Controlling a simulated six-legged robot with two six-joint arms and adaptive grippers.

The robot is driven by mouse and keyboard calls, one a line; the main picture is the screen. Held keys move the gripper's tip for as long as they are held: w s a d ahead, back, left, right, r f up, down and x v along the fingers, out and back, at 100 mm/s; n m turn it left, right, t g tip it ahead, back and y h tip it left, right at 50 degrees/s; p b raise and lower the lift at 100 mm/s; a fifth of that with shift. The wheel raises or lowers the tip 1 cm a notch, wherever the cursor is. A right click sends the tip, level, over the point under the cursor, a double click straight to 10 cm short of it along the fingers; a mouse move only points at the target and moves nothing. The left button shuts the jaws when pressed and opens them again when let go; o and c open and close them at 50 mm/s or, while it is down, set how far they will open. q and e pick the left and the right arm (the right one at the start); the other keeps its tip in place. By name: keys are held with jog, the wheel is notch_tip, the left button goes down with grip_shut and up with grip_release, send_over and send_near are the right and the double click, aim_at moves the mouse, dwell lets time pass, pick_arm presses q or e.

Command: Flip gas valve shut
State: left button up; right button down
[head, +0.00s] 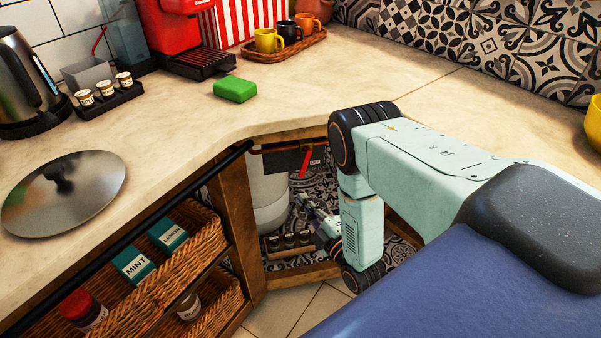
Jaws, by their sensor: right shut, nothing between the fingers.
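A red lever handle (306,161), which looks like the gas valve, hangs at a slant below a dark fitting under the corner counter. A white cylinder (268,196) stands in the open corner compartment to its left. My right arm reaches into this compartment from the right. My right gripper (303,204) is small and partly hard to make out, below the red handle and right of the cylinder. It is shut and empty, apart from the handle. My left gripper is out of view.
The wooden frame (235,220) and counter edge border the opening. A low rack (288,245) of small jars stands on the compartment floor. Wicker baskets (185,255) fill the shelves at left. A green sponge (235,89) and a metal lid (64,192) lie on the counter.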

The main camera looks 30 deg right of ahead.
aim_at(305, 161)
jog(key=w+d+n+b, duration=0.1)
jog(key=w+d+b, duration=0.2)
jog(key=w, duration=0.5)
jog(key=shift+w+d+r+b, duration=0.15)
jog(key=shift+w+d+b, duration=0.1)
jog(key=shift+d+b, duration=0.15)
dwell(0.3)
